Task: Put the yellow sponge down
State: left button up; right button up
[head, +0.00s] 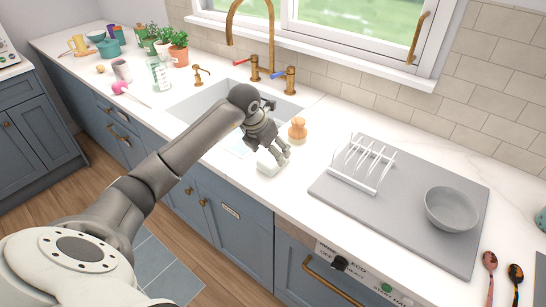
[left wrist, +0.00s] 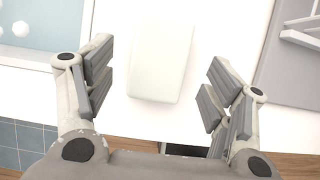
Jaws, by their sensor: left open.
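A pale off-white block (head: 268,163) lies on the white worktop in front of the sink's right end; its place and shape fit the sponge, but I see no yellow on it. In the left wrist view the block (left wrist: 160,60) shows between the fingers, with a clear gap on both sides. My left gripper (head: 278,154) is open, pointing down just above and around it. I cannot tell the exact height of the fingertips. My right gripper is not in view.
An orange-brown knobbed object (head: 297,130) stands just behind the gripper. A grey board (head: 325,185) with a white rack (head: 362,165) and grey bowl (head: 451,208) is right.

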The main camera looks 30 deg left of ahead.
pick_arm(q)
jog(key=b+v, duration=0.1)
jog(key=v, duration=0.7)
jog(key=shift+f, duration=0.15)
